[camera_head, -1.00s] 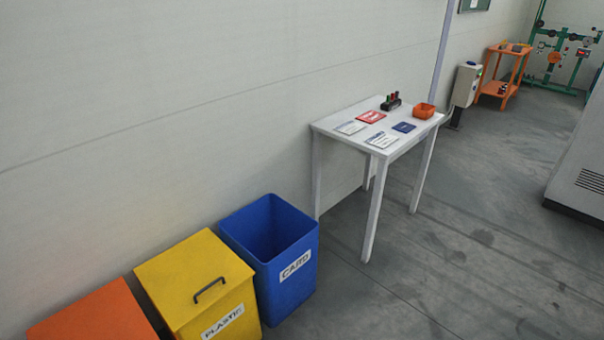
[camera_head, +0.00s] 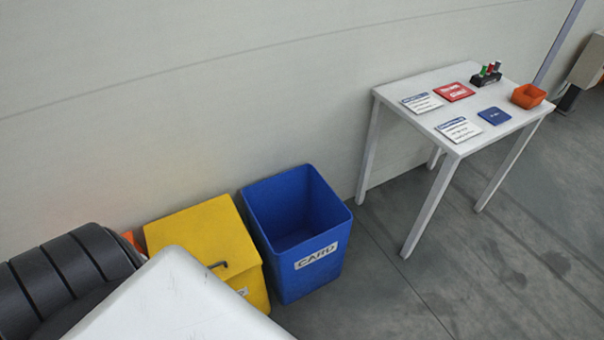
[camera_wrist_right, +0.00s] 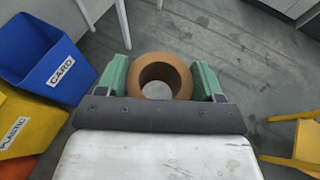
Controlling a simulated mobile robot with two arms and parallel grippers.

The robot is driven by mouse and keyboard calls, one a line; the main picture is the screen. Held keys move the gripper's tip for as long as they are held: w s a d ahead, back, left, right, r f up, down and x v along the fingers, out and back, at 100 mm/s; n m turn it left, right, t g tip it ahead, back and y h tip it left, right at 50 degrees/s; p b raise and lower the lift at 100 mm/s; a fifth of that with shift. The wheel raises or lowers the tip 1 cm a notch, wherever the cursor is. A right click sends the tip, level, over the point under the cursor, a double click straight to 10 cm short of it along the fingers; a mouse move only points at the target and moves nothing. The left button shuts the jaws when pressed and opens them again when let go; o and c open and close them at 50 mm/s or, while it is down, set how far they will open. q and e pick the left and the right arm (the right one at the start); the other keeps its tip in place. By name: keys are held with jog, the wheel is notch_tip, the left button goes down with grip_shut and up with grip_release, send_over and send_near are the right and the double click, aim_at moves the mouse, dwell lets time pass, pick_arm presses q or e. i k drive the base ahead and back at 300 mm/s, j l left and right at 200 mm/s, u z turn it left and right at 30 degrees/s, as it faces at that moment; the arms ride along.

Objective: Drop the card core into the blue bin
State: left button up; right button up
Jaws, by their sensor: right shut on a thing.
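The blue bin (camera_head: 300,232) labelled CARD stands open and upright on the floor by the wall, and I see no contents in it. It also shows at the left of the right wrist view (camera_wrist_right: 62,70). My right gripper (camera_wrist_right: 160,82) has its green fingers shut on the card core (camera_wrist_right: 178,66), a brown ring-shaped tube seen end-on. In that view the core is to the right of the bin, apart from it. In the head view a dark segmented shape and a white panel of my own arm fill the lower left. My left gripper is not in view.
The yellow PLASTIC bin (camera_head: 200,243) with a lid and handle stands directly left of the blue bin. A white table (camera_head: 425,118) with cards, a marker holder (camera_head: 486,77) and an orange tray (camera_head: 528,96) stands to the right. Grey floor lies clear between.

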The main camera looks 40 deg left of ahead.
aim_at(307, 234)
jog(key=i+l+u, duration=0.15)
jog(key=i+u, duration=0.25)
jog(key=i+l+u, duration=0.5)
jog(key=u, duration=0.35)
jog(key=i+l+u, duration=0.25)
jog(key=u, duration=0.2)
jog(key=i+l+u, duration=0.15)
jog(key=l+u, duration=0.2)
jog(key=u, duration=0.15)
jog(key=i+l+u, duration=0.1)
jog(key=l+u, duration=0.25)
jog(key=u, duration=0.15)
jog(key=i+l+u, duration=0.1)
jog(key=l+u, duration=0.5)
jog(key=i+l, duration=0.05)
jog(key=l, duration=0.1)
